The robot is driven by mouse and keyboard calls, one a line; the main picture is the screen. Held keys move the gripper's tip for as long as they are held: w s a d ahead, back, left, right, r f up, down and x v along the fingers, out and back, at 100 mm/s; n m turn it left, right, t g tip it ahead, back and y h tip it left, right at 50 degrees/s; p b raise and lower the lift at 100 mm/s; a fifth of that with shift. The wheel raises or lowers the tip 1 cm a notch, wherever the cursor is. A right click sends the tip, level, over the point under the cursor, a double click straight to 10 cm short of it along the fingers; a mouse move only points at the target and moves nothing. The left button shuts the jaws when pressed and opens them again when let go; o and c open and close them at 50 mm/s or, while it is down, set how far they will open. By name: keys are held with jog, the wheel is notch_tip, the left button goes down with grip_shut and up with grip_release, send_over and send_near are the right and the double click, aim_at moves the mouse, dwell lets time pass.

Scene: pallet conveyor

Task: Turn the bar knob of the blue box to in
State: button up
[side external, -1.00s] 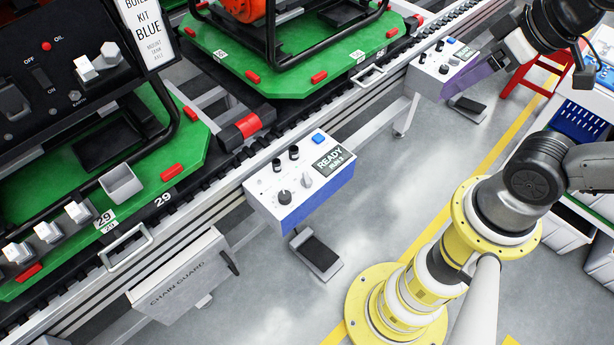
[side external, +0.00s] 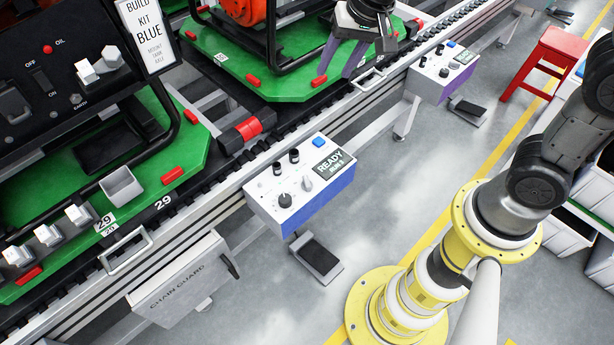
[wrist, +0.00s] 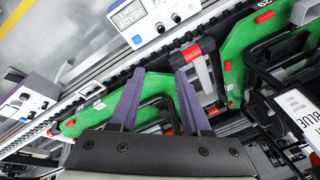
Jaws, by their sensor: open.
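The blue box (side external: 318,202) is a white-topped control box with a blue front at the conveyor's near edge. Its pale bar knob (side external: 307,184) stands on the top panel, between a round dark knob (side external: 285,200) and the READY display (side external: 328,163). My gripper (side external: 335,78) is above the green pallet behind and to the right of the box, well apart from the knob. Its purple fingers are spread and empty. In the wrist view, my gripper (wrist: 160,74) points towards the conveyor, and part of the box (wrist: 143,22) shows at the top edge; I cannot make out the bar knob there.
A similar box with a purple front (side external: 455,72) stands farther right along the conveyor rail. Green pallets (side external: 240,80) carry black frames near my gripper. A red stool (side external: 553,60) stands on the floor at right. The space above the blue box is clear.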

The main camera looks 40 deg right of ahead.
jog(key=w+a+f+g, duration=0.25)
jog(key=a+f, duration=0.25)
jog(key=f, duration=0.6)
jog(key=n+g, duration=0.1)
jog(key=g, duration=0.1)
send_over(307, 181)
notch_tip(307, 181, down, 7)
jog(key=shift+t+h, duration=0.25)
jog(key=shift+h, duration=0.05)
notch_tip(307, 181, down, 13)
jog(key=shift+r, duration=0.15)
grip_shut()
